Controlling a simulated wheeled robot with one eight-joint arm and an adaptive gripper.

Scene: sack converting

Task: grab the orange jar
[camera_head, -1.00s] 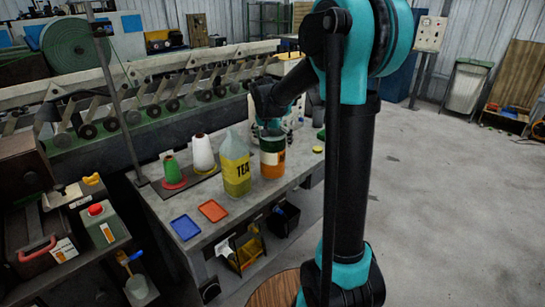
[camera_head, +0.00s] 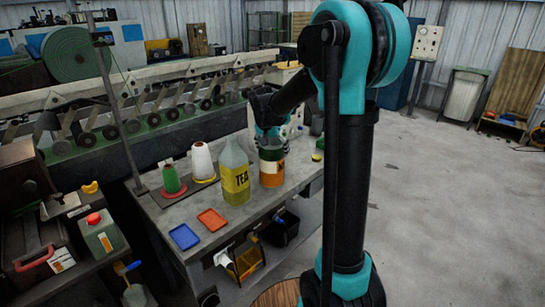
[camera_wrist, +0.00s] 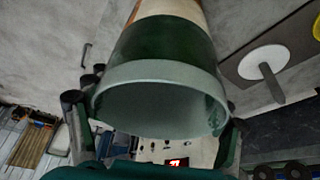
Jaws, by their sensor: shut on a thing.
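The orange jar (camera_head: 271,173) stands upright on the grey table, with an orange lower body, a pale label band and a dark green upper part. My gripper (camera_head: 269,138) is at its top from above. In the wrist view the jar (camera_wrist: 165,45) fills the middle, its green band and pale round rim towards the camera. My gripper's fingers (camera_wrist: 152,122) are on both sides of the rim, shut on the jar. The fingertip contact is partly hidden. The jar's base appears to be on the table in the head view.
A TEA bottle (camera_head: 236,180) stands close to the jar's left. A white cone (camera_head: 203,162) and a green cone (camera_head: 171,180) stand farther left. Blue (camera_head: 184,237) and red (camera_head: 212,220) trays lie at the front. A yellow disc (camera_head: 317,157) lies to the right.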

